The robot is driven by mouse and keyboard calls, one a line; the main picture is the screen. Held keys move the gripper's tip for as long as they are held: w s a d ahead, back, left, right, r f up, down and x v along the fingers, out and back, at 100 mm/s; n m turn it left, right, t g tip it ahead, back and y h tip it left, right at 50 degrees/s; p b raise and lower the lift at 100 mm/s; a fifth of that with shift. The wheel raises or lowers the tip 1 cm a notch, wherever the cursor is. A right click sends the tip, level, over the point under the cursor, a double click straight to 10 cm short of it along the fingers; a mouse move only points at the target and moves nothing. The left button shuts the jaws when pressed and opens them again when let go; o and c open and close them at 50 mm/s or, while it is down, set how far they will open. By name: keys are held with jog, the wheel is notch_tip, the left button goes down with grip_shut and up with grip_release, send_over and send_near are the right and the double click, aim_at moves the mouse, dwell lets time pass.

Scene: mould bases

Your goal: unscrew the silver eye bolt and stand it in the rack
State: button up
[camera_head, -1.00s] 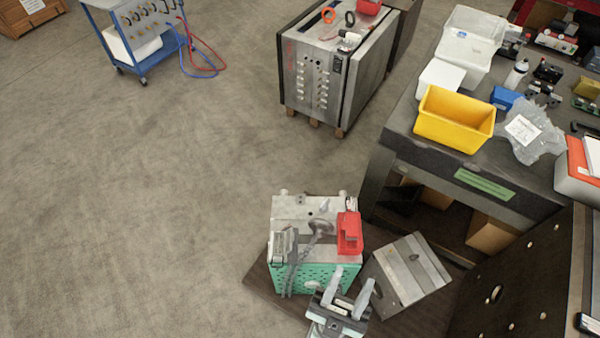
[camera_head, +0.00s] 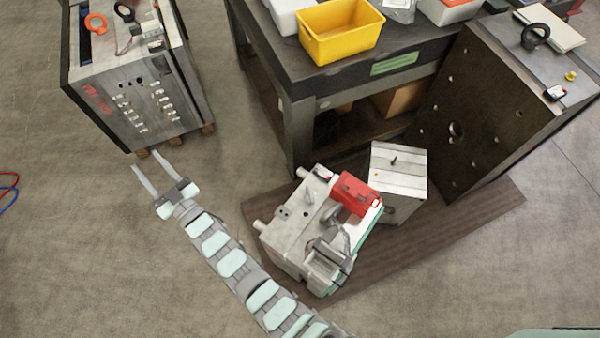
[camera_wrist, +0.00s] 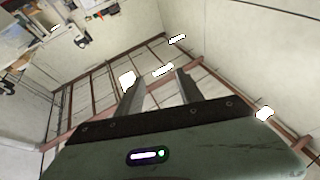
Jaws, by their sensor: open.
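My gripper (camera_head: 149,162) is open and empty at the left of the head view. It appears in front of the bare floor, just below the large steel mould base. In the wrist view its two fingers (camera_wrist: 160,80) are apart with nothing between them. A small grey upright piece (camera_head: 310,197) stands on the pale mould block (camera_head: 283,225); I cannot tell if it is the silver eye bolt. A dark rounded piece (camera_head: 335,215) beside it is partly hidden by clutter. I cannot make out the rack for certain.
The large mould base (camera_head: 130,95) carries an orange ring (camera_head: 95,22) and a dark ring (camera_head: 125,12). A dark plate (camera_head: 480,110) stands right.

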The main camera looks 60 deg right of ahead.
jog(key=w+d+f+m+g+b, duration=0.1)
jog(key=w+d+f+g+b, duration=0.2)
jog(key=d+f, duration=0.5)
jog(key=w+d+f+m+g+b, duration=0.1)
jog(key=w+d+f+g+b, duration=0.25)
jog(key=d+f, duration=0.5)
jog(key=s+d+f+g+y+b, duration=0.15)
jog(key=d+f+g+b, duration=0.45)
jog(key=f, duration=0.6)
jog(key=m+g+y+b, duration=0.3)
jog(key=g+y+b, duration=0.5)
jog(key=g+b, duration=0.3)
send_near(310, 191)
jog(key=shift+f, duration=0.4)
jog(key=shift+s, duration=0.15)
jog(key=b+x, duration=0.2)
jog(key=x, duration=0.3)
jog(key=shift+a, duration=0.1)
jog(key=shift+x, duration=1.85)
